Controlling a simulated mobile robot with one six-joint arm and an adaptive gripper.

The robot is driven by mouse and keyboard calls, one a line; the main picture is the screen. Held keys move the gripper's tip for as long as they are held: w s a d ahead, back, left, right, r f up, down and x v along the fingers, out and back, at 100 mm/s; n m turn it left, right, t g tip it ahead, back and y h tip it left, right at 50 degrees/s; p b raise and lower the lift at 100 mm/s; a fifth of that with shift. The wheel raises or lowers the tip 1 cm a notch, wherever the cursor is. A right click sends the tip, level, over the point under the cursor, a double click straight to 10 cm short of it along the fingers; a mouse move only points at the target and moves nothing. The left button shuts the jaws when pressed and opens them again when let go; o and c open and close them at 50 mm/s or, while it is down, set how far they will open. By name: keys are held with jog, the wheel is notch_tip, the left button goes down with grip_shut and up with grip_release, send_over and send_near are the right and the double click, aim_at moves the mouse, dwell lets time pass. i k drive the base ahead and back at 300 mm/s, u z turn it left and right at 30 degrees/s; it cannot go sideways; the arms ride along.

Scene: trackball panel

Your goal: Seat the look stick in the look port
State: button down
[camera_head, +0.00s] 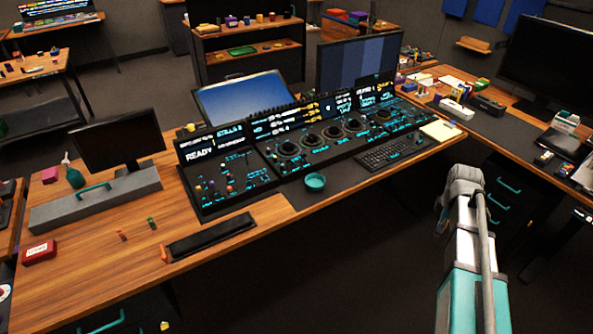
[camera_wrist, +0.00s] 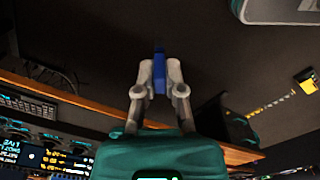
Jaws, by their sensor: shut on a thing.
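My gripper (camera_wrist: 159,82) is shut on a small blue stick-like piece (camera_wrist: 159,68) in the wrist view. The piece stands up between the two fingertips and its top end reaches past them. Its label is not readable, so I cannot tell for sure that it is the look stick. In the head view my gripper and the piece are not clearly shown. The control panel (camera_head: 262,155) spans the desk in the head view, with a left section (camera_head: 225,185) bearing several small coloured pegs. I cannot make out which opening is the look port. The held piece is apart from the panel.
A black padded strip (camera_head: 212,236) lies near the wooden desk's front edge. Dark open floor lies in front of the desk.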

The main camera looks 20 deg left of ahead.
aim_at(265, 182)
jog(key=i, duration=1.05)
jog(key=u, duration=2.05)
jog(key=k, duration=0.55)
jog(key=z, duration=0.3)
